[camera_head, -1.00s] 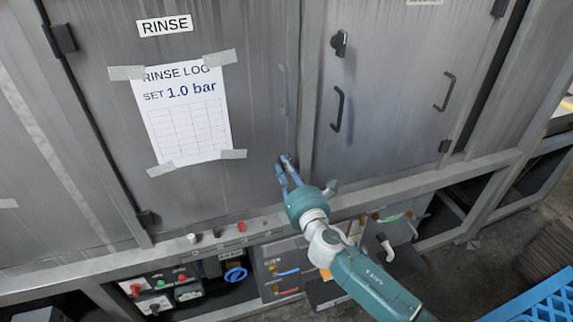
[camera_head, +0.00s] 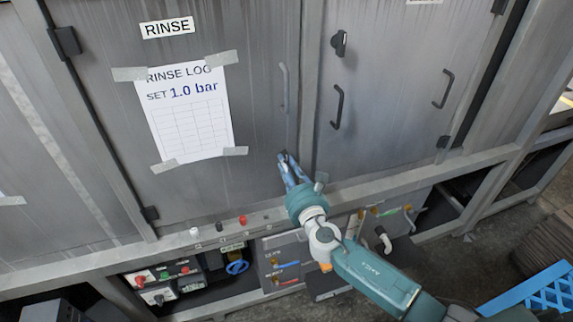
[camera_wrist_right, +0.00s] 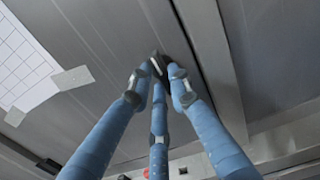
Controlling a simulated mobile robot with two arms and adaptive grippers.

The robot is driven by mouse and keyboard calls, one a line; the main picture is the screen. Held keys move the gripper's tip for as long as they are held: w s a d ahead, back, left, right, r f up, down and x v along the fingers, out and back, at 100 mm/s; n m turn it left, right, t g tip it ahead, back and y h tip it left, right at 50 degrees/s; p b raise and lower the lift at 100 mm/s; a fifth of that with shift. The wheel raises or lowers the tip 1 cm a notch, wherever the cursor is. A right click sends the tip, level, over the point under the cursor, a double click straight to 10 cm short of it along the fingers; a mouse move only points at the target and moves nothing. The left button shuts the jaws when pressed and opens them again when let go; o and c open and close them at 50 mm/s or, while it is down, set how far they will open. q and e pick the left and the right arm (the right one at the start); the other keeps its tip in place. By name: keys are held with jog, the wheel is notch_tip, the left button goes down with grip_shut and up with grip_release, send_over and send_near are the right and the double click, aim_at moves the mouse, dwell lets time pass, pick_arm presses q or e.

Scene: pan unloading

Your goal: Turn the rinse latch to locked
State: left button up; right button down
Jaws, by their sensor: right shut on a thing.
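The RINSE door (camera_head: 255,120) is shut, with its label (camera_head: 166,28) at the top. My right gripper (camera_head: 285,160) is at the lower right corner of this door. In the right wrist view its blue fingers (camera_wrist_right: 157,75) meet around a small dark latch with a lighter strip (camera_wrist_right: 157,62). The fingers are shut on this rinse latch and hide most of it, so I cannot tell its turn angle. My left gripper is not in view.
A taped log sheet (camera_head: 187,115) hangs on the rinse door, left of its handle (camera_head: 284,88). The right-hand door has a black latch (camera_head: 339,43) and a handle (camera_head: 337,106). A ledge (camera_head: 400,172) with small knobs runs below. A blue crate (camera_head: 540,292) is at lower right.

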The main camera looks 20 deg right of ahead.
jog(key=c, duration=1.6)
grip_release()
jog(key=shift+s, duration=0.1)
jog(key=s, duration=1.1)
jog(key=shift+s+d, duration=0.25)
jog(key=shift+s, duration=0.15)
